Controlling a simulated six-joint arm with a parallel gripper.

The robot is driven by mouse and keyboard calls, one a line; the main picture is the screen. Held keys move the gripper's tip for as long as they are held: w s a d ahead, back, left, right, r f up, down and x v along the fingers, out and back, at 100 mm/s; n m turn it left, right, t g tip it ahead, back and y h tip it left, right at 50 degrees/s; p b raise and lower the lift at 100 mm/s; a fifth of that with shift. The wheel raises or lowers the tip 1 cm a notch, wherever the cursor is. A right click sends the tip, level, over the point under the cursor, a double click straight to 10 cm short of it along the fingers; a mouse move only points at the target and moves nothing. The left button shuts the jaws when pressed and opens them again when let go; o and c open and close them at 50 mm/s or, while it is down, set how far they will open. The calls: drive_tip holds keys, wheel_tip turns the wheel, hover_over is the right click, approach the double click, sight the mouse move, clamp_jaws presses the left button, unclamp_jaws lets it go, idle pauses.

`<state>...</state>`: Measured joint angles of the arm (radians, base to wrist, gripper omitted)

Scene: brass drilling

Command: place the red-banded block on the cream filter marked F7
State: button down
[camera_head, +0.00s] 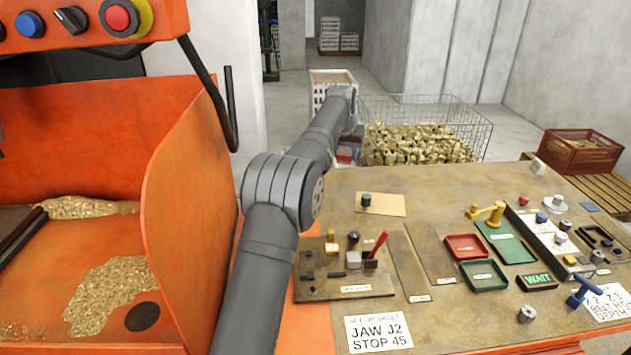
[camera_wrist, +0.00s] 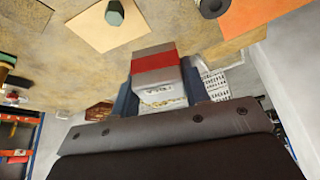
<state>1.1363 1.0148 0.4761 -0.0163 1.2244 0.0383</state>
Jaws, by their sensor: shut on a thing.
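The red-banded block (camera_wrist: 154,62), grey above a red band and pale below, is held between the blue fingers of my gripper (camera_wrist: 158,76) in the wrist view. In the head view my gripper (camera_head: 350,132) is partly hidden behind my arm at the table's back left edge, and the red of the block shows below it. A flat cream sheet (camera_head: 392,208) lies on the table, with a dark green piece on it; it also shows in the wrist view (camera_wrist: 90,32). I cannot read an F7 mark on it or elsewhere. The block is apart from this sheet.
A wire basket of brass parts (camera_head: 420,143) stands behind the table (camera_head: 345,185). A fixture board (camera_head: 325,290) with a red handle is at the front left. Trays (camera_head: 465,246), tools and a WAIT sign (camera_head: 538,281) fill the right. An orange machine (camera_head: 190,170) stands left.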

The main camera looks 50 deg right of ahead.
drive_tip(key=w+f, duration=0.2)
drive_tip(key=w, duration=0.2)
drive_tip(key=w+f, duration=0.2)
drive_tip(key=w, duration=0.1)
drive_tip(key=w+f, duration=0.3)
drive_tip(key=w, duration=0.1)
drive_tip(key=shift+w+f, duration=0.1)
drive_tip(key=shift+w, duration=0.2)
drive_tip(key=shift+a+f, duration=0.1)
drive_tip(key=shift+f, duration=1.95)
drive_tip(key=shift+f, duration=0.15)
drive_tip(key=c, duration=0.8)
unclamp_jaws()
drive_tip(key=shift+f, duration=0.1)
drive_tip(key=shift+a+r, duration=0.15)
drive_tip(key=shift+r, duration=0.45)
drive_tip(key=v, duration=1.1)
drive_tip(key=shift+s+a, duration=0.1)
drive_tip(key=shift+f, duration=0.1)
